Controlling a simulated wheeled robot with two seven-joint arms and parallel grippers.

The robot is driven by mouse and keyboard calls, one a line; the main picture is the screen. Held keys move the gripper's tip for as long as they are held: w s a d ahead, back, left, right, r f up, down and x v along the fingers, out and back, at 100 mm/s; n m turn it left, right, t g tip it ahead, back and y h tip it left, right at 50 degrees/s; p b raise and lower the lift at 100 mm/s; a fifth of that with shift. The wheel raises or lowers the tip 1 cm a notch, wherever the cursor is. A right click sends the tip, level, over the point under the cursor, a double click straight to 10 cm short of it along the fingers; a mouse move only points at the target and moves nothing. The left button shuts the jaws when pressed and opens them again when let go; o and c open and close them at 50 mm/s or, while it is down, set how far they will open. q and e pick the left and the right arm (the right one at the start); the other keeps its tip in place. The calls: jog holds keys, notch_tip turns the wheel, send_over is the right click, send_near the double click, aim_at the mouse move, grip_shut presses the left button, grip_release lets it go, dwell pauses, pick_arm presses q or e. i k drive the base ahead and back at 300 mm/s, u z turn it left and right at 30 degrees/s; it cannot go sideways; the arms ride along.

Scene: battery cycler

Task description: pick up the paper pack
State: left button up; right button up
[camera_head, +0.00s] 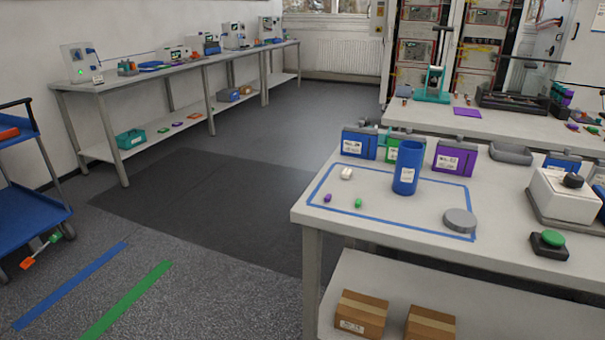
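I cannot pick out a paper pack with certainty. A small white object (346,173) lies inside the blue tape outline on the near right table (400,212); it is too small to tell what it is. Two brown cardboard boxes, a left one (361,313) and a right one (430,324), sit on that table's lower shelf. Neither of my grippers is in view.
On the near table stand a blue cylinder (408,167), a grey disc (459,220), several labelled bins, a white device (562,195) and a green button (553,239). A blue cart (30,210) is at left. The floor between is clear.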

aim_at(347, 173)
jog(key=u, duration=0.85)
jog(key=i, duration=3.2)
jog(key=z, duration=3.85)
